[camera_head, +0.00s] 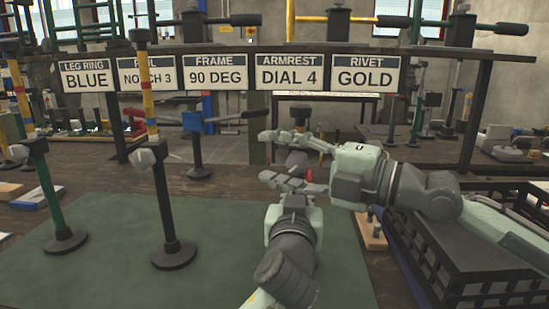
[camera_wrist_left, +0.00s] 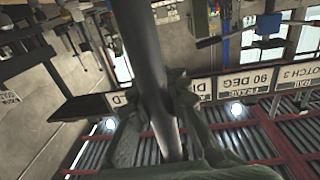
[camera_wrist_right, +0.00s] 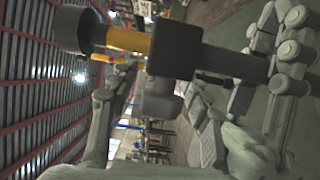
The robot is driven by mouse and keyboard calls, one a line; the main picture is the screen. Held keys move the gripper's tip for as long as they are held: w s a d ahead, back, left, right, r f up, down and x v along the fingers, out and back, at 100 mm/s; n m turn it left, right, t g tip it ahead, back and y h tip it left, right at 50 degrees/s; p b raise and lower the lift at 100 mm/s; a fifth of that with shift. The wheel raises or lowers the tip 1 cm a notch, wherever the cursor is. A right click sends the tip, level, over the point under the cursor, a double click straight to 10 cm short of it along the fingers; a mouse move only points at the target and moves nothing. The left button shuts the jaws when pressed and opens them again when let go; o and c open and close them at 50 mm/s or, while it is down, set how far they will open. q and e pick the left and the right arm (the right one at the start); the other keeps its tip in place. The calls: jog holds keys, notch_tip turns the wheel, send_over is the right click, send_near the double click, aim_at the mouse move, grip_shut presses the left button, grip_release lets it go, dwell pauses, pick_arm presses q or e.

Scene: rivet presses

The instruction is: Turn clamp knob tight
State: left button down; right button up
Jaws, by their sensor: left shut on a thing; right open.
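A dark clamp stand is upright behind my grippers in the head view, with its dark top (camera_head: 301,113) showing above them. In the right wrist view it has a yellow section (camera_wrist_right: 128,40), a dark collar (camera_wrist_right: 190,50) and a stubby clamp knob (camera_wrist_right: 160,103). My left gripper (camera_head: 292,184) is shut on the stand's dark post (camera_wrist_left: 148,65), below the collar. My right gripper (camera_head: 280,153) is open, reaching in from the right; its fingers (camera_wrist_right: 155,115) lie on either side of the knob, with a gap visible. The stand's base is hidden.
Two striped stands (camera_head: 173,250) (camera_head: 64,239) with grey knobs are on the green mat (camera_head: 115,270) at left. A blue-headed stand (camera_head: 199,172) is behind. A black crate (camera_head: 470,260) is at right, under my right arm. A sign row (camera_head: 214,74) spans above.

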jog(key=shift+w+a, duration=0.1)
jog(key=shift+a, duration=0.1)
grip_shut()
dwell(0.3)
